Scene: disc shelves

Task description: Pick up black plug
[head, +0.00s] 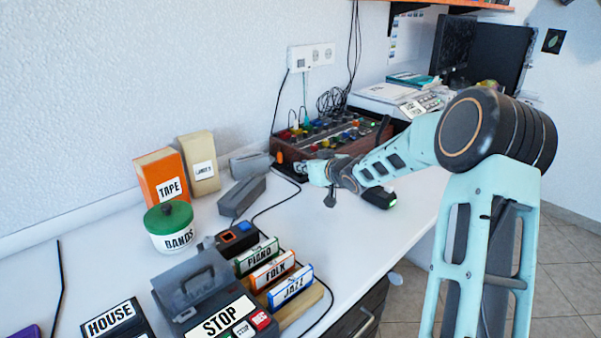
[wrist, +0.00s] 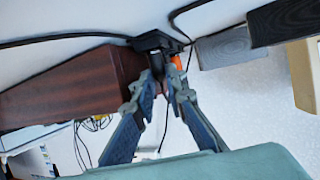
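A small black piece, which I take to be the black plug (wrist: 157,66), shows between my fingertips in the wrist view, just below a black block (wrist: 155,42) with cables. Most of it is hidden by the fingers. My gripper (wrist: 163,78) has its two fingers drawn close together, one on each side of the dark piece, and appears shut on it. In the head view my gripper (head: 304,171) is low over the table, beside the black block (head: 290,171) and an orange piece (head: 279,157). The plug itself cannot be made out there.
A brown wooden box with coloured knobs (head: 335,135) stands right behind my gripper. Grey blocks (head: 242,196) lie to the left. Black cables run across the table. Labelled boxes and a green-lidded jar (head: 170,225) stand nearer left.

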